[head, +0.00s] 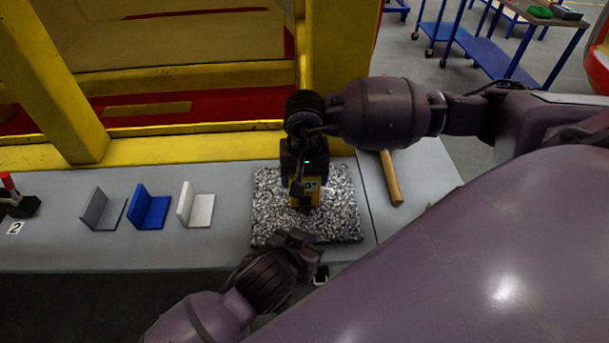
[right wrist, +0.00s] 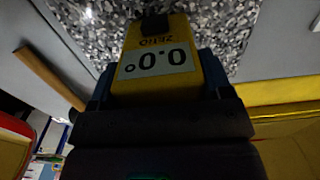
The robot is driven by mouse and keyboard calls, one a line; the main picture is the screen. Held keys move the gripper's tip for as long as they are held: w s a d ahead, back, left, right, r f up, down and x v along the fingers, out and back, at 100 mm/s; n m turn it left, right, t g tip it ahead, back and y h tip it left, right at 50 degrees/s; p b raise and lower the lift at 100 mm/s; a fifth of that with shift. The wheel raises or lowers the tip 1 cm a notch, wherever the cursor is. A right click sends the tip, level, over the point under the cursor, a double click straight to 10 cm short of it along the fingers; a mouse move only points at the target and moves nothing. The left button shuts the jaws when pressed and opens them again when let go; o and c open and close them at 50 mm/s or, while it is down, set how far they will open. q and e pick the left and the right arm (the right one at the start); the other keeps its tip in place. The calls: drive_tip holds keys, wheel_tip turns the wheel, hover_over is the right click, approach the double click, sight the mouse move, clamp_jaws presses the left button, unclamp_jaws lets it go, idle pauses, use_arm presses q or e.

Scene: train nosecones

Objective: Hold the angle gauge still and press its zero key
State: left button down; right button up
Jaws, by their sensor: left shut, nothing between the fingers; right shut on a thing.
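The angle gauge (head: 313,191) is a small yellow block on the speckled grey plate (head: 343,221). In the right wrist view the gauge (right wrist: 189,79) shows upside down, with a display reading 0.0° and the lettering ZERO beside a dark patch, seemingly the key (right wrist: 155,26). My right gripper (head: 302,176) points down from above, shut on the gauge, its fingers on either side. My left gripper (head: 299,241) is shut and empty, low over the plate's front edge, apart from the gauge. Its fingertips are hard to make out.
Grey, blue and white angle pieces (head: 103,209) (head: 149,206) (head: 196,206) stand left of the plate. A wooden-handled tool (head: 391,178) lies to the right. A yellow frame (head: 193,149) runs along the back. A red-topped item (head: 17,200) stands far left.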

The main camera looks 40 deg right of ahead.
drive_tip(key=o, duration=0.8)
drive_tip(key=shift+o, duration=0.2)
drive_tip(key=shift+r, duration=0.1)
